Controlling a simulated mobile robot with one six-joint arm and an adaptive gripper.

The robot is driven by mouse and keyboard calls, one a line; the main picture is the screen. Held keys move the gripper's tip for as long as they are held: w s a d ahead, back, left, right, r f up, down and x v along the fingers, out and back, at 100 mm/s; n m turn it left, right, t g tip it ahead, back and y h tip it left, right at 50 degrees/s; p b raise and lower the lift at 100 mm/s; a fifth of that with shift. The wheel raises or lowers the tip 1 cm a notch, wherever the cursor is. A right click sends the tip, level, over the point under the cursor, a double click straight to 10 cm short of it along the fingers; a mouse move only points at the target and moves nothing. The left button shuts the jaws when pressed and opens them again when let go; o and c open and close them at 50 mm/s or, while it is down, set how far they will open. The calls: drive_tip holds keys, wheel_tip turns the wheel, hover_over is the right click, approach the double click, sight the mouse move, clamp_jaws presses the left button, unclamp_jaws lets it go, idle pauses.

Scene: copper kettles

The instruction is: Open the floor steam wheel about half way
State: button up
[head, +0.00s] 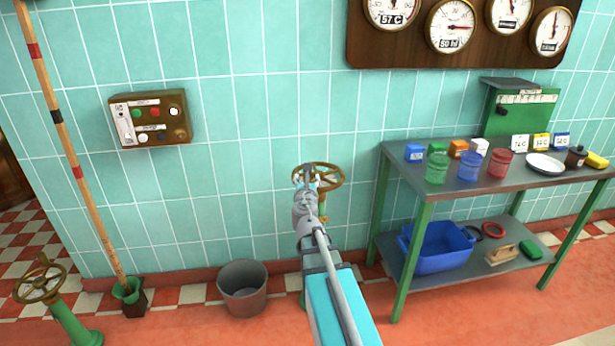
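A brass handwheel (338,181) stands in front of the tiled wall at the centre in the head view. Its brass stem shows below it, and my arm hides much of its post. My gripper (309,178) is at the left part of this wheel and overlaps it in the picture. I cannot tell whether it touches the rim or whether its fingers are open or shut. A second brass handwheel (40,282) sits on a green floor post (72,326) at the lower left. No label shows which one is the steam wheel.
A grey bucket (243,290) stands on the floor left of my arm. A metal table (400,152) with cups, small boxes and a blue bin (437,247) is at the right. A long striped pole (68,150) leans at the left, near a wall button box (151,118).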

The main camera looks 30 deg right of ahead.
drive_tip(key=v, duration=0.5)
drive_tip(key=shift+s, duration=0.2)
idle(0.5)
drive_tip(key=s+a+f+m+g+y, duration=0.1)
drive_tip(key=s+a+f+m+g, duration=0.3)
drive_tip(key=f+m, duration=0.5)
drive_tip(key=s+a+f+m+g+y, duration=0.15)
drive_tip(key=s+f+m+g, duration=0.35)
drive_tip(key=m, duration=0.8)
drive_tip(key=s+a+f+m+g+y, duration=0.2)
drive_tip(key=s+a+m+g+y, duration=0.15)
drive_tip(key=a, duration=0.45)
drive_tip(key=s+a+f+m+g+y, duration=0.25)
drive_tip(key=a+m, duration=0.25)
drive_tip(key=a, duration=0.3)
wheel_tip(320, 180, up, 35)
drive_tip(key=p, duration=3.5)
drive_tip(key=shift+s+d+g, duration=0.25)
drive_tip(key=shift+g, duration=0.15)
